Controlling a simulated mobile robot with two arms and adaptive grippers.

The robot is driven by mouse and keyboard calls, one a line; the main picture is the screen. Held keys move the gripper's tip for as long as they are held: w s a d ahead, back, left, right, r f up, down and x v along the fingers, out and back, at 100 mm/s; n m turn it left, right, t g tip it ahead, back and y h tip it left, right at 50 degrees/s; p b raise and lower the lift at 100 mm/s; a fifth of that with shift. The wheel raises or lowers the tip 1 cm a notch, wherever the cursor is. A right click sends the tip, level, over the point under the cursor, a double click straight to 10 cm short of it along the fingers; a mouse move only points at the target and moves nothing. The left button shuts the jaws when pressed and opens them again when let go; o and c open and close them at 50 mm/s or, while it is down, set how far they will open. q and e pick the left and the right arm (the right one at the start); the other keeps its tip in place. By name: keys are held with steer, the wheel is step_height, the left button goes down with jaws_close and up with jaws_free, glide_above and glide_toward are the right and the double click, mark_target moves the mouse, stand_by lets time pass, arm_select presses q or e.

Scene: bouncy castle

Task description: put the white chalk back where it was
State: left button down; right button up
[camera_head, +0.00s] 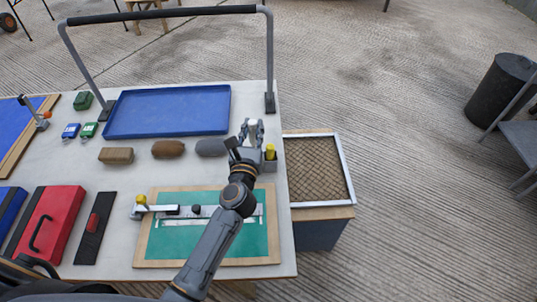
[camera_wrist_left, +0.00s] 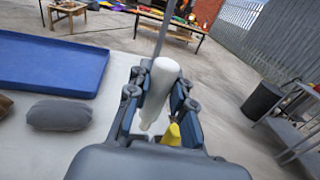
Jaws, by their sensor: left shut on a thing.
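The white chalk (camera_head: 253,122) is a short white cylinder. It stands upright between the fingers of my left gripper (camera_head: 252,132), which is shut on it over the right part of the table. In the left wrist view the white chalk (camera_wrist_left: 160,85) is held between the two fingers of the gripper (camera_wrist_left: 158,105), its top sticking up. A yellow piece (camera_head: 270,151) in a small grey holder stands just beside the gripper. It also shows in the left wrist view (camera_wrist_left: 173,134), low and right of the chalk. My right gripper is not in view.
An empty blue tray (camera_head: 170,111) lies behind the gripper to the left. A grey oval block (camera_head: 211,147) is just left of it. A green board (camera_head: 240,235) with a ruler lies below. A mesh-topped box (camera_head: 345,168) stands at the table's right edge.

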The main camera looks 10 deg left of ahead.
mark_target(252, 142)
arm_select(q)
steer(key=f+b, duration=0.2)
steer(key=f, duration=0.1)
steer(key=f+b, duration=0.1)
steer(key=f, duration=0.1)
steer(key=shift+s+a, duration=0.1)
steer(key=shift+s, duration=0.15)
steer(key=shift+f, duration=0.35)
step_height(252, 142, down, 3)
steer(key=shift+w+f+b, duration=0.1)
steer(key=shift+f+b, duration=0.05)
steer(key=shift+b, duration=1)
steer(key=shift+f, duration=0.25)
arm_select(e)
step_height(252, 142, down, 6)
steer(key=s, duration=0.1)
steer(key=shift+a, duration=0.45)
arm_select(q)
steer(key=shift+f, duration=0.1)
